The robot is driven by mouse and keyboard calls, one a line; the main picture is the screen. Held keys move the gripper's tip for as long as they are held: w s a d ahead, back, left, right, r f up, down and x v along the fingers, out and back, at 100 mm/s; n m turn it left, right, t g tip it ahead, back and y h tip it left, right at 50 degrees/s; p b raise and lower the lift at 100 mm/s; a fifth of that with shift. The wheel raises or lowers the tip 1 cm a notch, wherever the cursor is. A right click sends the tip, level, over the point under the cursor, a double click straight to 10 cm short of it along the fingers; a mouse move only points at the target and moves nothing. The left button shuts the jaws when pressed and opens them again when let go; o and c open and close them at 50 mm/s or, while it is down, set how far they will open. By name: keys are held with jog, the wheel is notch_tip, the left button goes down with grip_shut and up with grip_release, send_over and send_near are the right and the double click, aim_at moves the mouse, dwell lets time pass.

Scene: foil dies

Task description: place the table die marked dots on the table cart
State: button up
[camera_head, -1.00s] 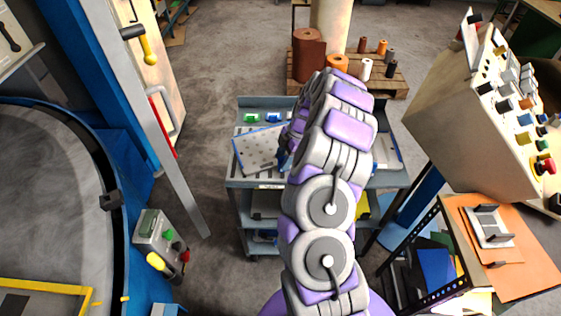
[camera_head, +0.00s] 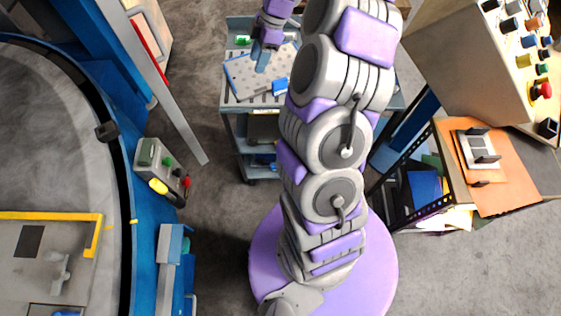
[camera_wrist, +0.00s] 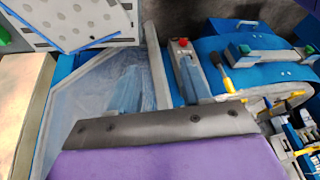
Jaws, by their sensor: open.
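A flat grey-white plate with rows of dark dots (camera_head: 246,76) lies at an angle on the top of the blue-grey cart (camera_head: 229,103), at its left part. Its blue edge shows. In the wrist view the dotted plate (camera_wrist: 62,18) is at the top left, partly cut off by the frame. My gripper (camera_head: 263,56) is open, with blue fingers pointing down over the plate's back part. I cannot tell whether the fingers touch the plate. My arm hides the cart's right part.
A small blue block (camera_head: 280,87) is at the plate's right edge, and a green one (camera_head: 242,40) is at the cart's back. A control console (camera_head: 465,60) and an orange-topped table (camera_head: 508,185) stand at right. A blue-rimmed round machine (camera_head: 60,150) is at left. Grey floor lies between.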

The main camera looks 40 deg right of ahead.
jog(key=s+a+r+m+g+h, duration=0.1)
jog(key=s+a+r+m, duration=0.1)
jog(key=s+a+r, duration=0.35)
jog(key=s+a+r+m, duration=0.25)
jog(key=s+a, duration=0.35)
jog(key=a, duration=0.4)
jog(key=s+a+m+g+h, duration=0.1)
jog(key=s+m+h, duration=0.2)
jog(key=s+m, duration=0.6)
jog(key=s, duration=1.4)
jog(key=shift+a+f+m+h, duration=0.3)
jog(key=shift+a+m, duration=0.05)
jog(key=shift+a, duration=0.05)
jog(key=shift+a, duration=0.3)
jog(key=shift+c, duration=0.2)
